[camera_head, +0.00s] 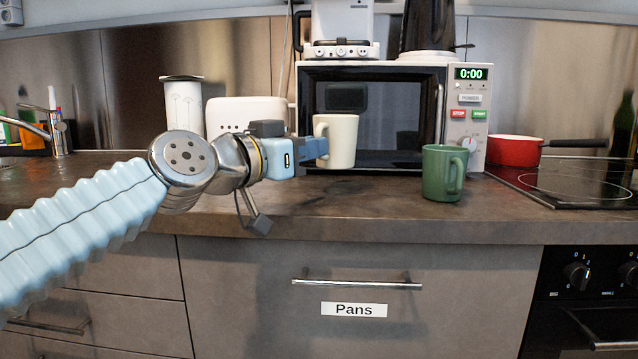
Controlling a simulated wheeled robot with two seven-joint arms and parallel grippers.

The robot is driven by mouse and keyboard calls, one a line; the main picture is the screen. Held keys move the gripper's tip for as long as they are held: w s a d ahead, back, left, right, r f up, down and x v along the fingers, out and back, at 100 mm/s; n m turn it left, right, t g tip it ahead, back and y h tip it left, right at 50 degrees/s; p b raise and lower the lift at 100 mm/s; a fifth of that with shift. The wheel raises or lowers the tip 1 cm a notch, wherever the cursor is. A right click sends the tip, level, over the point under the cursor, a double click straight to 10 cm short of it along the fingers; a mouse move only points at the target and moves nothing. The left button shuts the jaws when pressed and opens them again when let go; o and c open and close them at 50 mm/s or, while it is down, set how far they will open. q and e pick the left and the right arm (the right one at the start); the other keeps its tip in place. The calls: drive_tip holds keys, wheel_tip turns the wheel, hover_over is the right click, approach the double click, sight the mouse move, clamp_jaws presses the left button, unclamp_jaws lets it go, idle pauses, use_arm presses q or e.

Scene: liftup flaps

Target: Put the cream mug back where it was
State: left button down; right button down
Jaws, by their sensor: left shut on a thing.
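The cream mug (342,142) is upright in front of the microwave door, left of the green mug. My left gripper (318,148) comes in from the left and is shut on the cream mug at its handle side. The fingertips are partly hidden by the mug and the gripper body. I cannot tell whether the mug's base touches the counter or is a little above it. My right gripper is not in the view.
A green mug (440,174) stands on the counter (300,212) to the right. Behind is a microwave (468,110); a white toaster (232,114) and a white canister (184,104) stand left. A red pan (514,151) is right, by the hob. The counter's front left is clear.

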use_arm(q)
drive_tip(key=f, duration=0.1)
drive_tip(key=d+f+b, duration=0.1)
drive_tip(key=f, duration=0.1)
drive_tip(key=f+b, duration=0.1)
drive_tip(key=shift+w+d+f, duration=0.25)
drive_tip(key=shift+f+b, duration=0.25)
drive_tip(key=shift+b, duration=0.15)
drive_tip(key=shift+r, duration=0.1)
drive_tip(key=c, duration=1.7)
unclamp_jaws()
drive_tip(key=shift+f, duration=0.25)
drive_tip(key=o, duration=0.5)
drive_tip(key=shift+r, duration=0.1)
